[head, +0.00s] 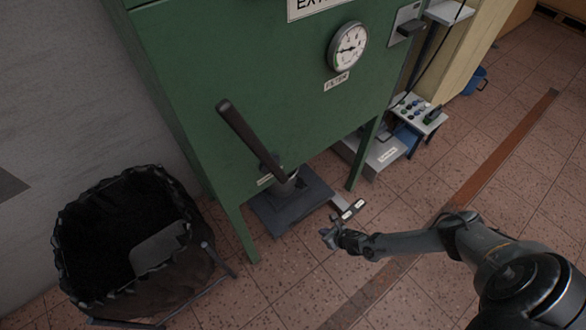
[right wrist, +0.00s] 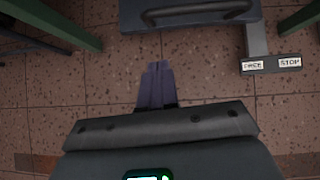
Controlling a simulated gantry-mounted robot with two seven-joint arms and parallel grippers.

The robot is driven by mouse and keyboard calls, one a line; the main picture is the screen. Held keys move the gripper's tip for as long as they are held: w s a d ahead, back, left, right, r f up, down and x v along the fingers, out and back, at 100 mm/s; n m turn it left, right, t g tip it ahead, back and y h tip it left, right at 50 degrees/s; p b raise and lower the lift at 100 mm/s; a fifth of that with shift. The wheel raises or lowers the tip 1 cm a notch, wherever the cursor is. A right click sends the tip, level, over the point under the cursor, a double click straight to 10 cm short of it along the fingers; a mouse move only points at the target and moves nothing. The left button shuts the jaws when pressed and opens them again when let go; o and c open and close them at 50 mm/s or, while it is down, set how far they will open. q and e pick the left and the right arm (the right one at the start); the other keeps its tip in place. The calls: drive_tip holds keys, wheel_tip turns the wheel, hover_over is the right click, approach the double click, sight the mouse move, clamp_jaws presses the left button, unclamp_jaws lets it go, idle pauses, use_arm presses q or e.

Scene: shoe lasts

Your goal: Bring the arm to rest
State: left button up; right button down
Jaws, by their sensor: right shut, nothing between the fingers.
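My right arm reaches in from the lower right of the head view. Its gripper (head: 328,234) is in front of the green cabinet, above the tiled floor. In the right wrist view the two fingers of this gripper (right wrist: 157,70) lie together, shut and empty. Beyond the fingertips is a dark grey drawer or tray with a handle (right wrist: 200,14), apart from them. My left gripper does not show in either view.
A green cabinet (head: 240,100) on legs carries a dial gauge (head: 347,46) and a dark lever (head: 243,133). A small labelled control bar (head: 353,209) sits close to the gripper. A black-lined bin (head: 120,235) stands left. Open floor (head: 430,170) lies right.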

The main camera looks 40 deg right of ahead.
drive_tip(key=s+a+r+m+g+y+p, duration=0.1)
drive_tip(key=s+a+r+p, duration=0.1)
drive_tip(key=s+a+p, duration=0.45)
drive_tip(key=s+a+r+m+y+p, duration=0.1)
drive_tip(key=s+a+r+m+p, duration=0.15)
drive_tip(key=a+r, duration=0.6)
drive_tip(key=s+a+r+m+y+p, duration=0.1)
drive_tip(key=a+r+m+p, duration=0.4)
drive_tip(key=a, duration=0.6)
wheel_tip(320, 180, up, 14)
drive_tip(key=w+a+m+p, duration=0.1)
drive_tip(key=w+m+p, duration=0.15)
drive_tip(key=m, duration=0.35)
drive_tip(key=d+r+m+g+h+p, duration=0.1)
drive_tip(key=d+r+m, duration=0.4)
drive_tip(key=r+m, duration=0.4)
drive_tip(key=d+r+m+g+h+p, duration=0.15)
drive_tip(key=d+r+m, duration=0.45)
drive_tip(key=r, duration=0.6)
drive_tip(key=s+r+m+p, duration=0.3)
drive_tip(key=r+m+p, duration=0.2)
drive_tip(key=r+p, duration=3.25)
wheel_tip(320, 180, down, 75)
drive_tip(key=b, duration=7.5)
drive_tip(key=shift+g, duration=0.45)
